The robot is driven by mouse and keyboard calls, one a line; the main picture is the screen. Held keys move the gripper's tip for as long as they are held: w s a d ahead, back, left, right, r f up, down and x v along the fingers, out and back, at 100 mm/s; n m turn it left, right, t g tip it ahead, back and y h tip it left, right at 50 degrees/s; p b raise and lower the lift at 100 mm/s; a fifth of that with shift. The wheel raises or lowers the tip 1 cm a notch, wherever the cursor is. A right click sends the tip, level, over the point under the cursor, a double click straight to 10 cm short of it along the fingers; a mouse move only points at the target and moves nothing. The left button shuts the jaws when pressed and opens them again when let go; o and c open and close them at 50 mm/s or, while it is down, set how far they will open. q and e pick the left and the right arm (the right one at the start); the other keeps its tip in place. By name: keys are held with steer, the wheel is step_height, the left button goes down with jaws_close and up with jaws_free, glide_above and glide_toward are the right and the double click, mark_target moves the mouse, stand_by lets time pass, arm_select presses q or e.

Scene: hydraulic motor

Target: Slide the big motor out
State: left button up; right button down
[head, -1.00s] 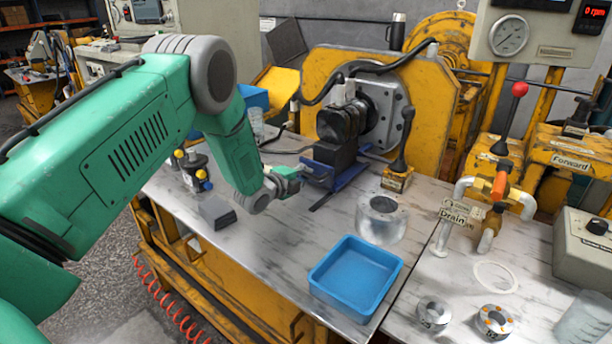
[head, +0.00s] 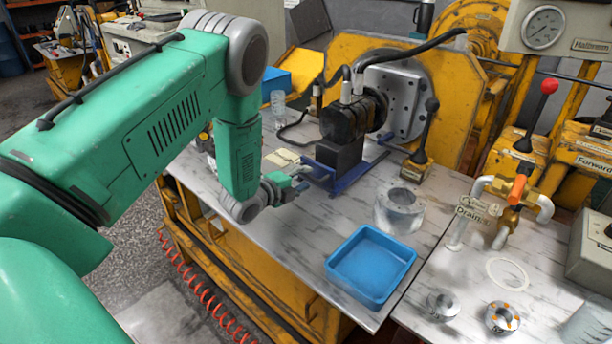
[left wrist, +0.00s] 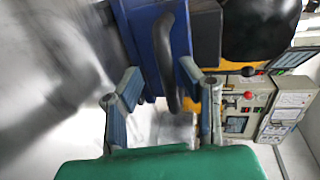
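The big black motor (head: 347,118) sits upright on a dark block on a blue cradle (head: 352,177). My left gripper (head: 297,184) is at the cradle's near end. The blue cradle also shows there (left wrist: 137,30). My right gripper is not in view.
Black hoses (head: 405,47) run to the motor's top. A blue tray (head: 370,267) and a clear cylinder (head: 400,208) stand on the marbled bench in front. A black lever (head: 427,128) stands right of the motor. Valve pipes (head: 500,205) rise farther right.

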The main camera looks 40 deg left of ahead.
arm_select(q)
steer(key=shift+w+r, duration=0.1)
steer(key=shift+r, duration=0.05)
steer(key=v, duration=1.2)
steer(key=shift+d, duration=0.1)
